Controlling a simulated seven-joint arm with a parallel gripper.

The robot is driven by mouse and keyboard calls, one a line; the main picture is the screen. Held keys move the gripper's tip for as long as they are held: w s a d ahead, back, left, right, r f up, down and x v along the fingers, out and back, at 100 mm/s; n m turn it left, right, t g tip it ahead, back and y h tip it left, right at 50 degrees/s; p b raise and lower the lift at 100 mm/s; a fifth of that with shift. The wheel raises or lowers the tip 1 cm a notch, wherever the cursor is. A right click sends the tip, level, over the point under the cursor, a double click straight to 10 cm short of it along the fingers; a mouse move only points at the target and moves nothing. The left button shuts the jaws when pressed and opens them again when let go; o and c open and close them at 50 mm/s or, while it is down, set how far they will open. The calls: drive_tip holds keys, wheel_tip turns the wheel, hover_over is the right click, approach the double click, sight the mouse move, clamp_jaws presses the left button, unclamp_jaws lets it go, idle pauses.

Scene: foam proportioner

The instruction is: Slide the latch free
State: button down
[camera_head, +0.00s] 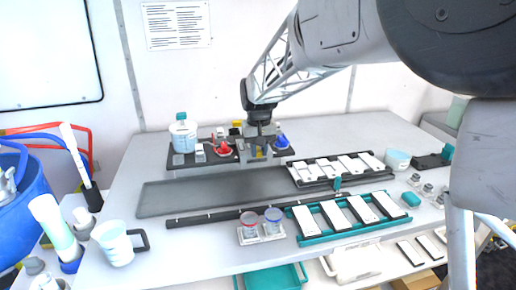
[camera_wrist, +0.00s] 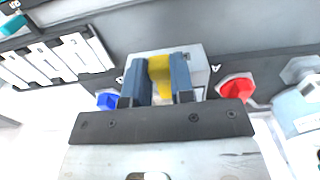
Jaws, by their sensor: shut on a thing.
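My gripper (camera_head: 259,148) is at the dark panel (camera_head: 200,163) at the back of the bench. In the wrist view, its two blue-grey fingers (camera_wrist: 160,92) are shut on a yellow latch (camera_wrist: 159,70). The latch sits against a light grey block (camera_wrist: 199,66) on the panel. In the head view, my fingers hide most of the latch and block. Whether the latch is free of its seat I cannot tell.
A red knob (camera_head: 222,148) and a blue knob (camera_head: 281,140) flank my gripper closely. A white container (camera_head: 183,136) stands at the panel's left. A dark tray (camera_head: 310,181) and a teal tray (camera_head: 313,234) hold white strips. A grey mat (camera_head: 205,193) lies clear in front.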

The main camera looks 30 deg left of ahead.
sight(259, 152)
drive_tip(key=shift+s+d, duration=0.2)
drive_tip(key=c, duration=1)
unclamp_jaws()
drive_tip(key=shift+o, duration=0.2)
drive_tip(key=shift+r, duration=0.1)
drive_tip(key=shift+r, duration=3.85)
